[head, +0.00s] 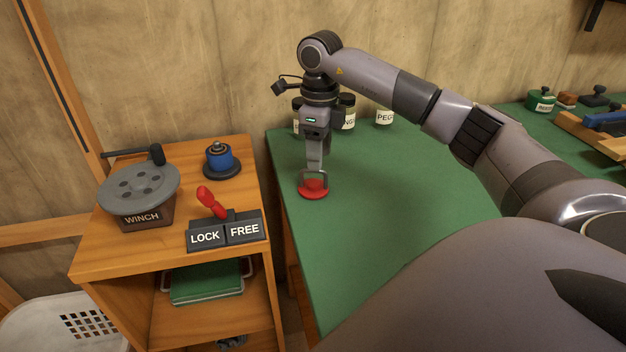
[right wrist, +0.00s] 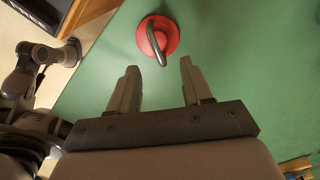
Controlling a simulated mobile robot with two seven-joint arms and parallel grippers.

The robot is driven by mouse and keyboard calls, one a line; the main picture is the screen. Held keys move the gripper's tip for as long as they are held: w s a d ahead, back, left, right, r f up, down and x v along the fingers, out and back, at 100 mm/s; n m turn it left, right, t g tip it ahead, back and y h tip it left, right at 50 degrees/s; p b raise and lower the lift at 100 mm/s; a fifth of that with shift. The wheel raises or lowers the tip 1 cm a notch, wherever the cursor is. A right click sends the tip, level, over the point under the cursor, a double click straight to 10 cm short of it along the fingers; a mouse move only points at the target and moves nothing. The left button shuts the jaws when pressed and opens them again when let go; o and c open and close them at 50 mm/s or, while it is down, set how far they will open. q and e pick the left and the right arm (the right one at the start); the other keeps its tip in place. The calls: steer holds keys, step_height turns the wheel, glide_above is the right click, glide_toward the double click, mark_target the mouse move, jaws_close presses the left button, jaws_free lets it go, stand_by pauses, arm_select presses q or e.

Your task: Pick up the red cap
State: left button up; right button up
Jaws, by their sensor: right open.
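The red cap (head: 313,191) lies on the green bench top near its left edge, with a red disc base and a grey curved handle on top. My right gripper (head: 315,168) points down over it in the head view. In the right wrist view the red cap (right wrist: 170,42) sits beyond the fingertips, roughly in line with the gap between them. My right gripper (right wrist: 158,75) is open, with nothing between its fingers. Whether a finger touches the cap cannot be told. My left gripper is not in view.
Several labelled jars (head: 347,112) stand behind the gripper by the wall. A wooden stand at left holds a winch (head: 140,188), a blue knob (head: 220,160) and a LOCK/FREE plate (head: 226,232) with a red lever. The green bench (head: 400,190) right of the cap is clear.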

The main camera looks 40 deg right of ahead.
mark_target(324, 174)
steer(key=f, duration=0.4)
steer(key=s+f, duration=0.1)
steer(key=f, duration=0.1)
steer(key=shift+d+f, duration=0.2)
steer(key=shift+f, duration=0.2)
jaws_close()
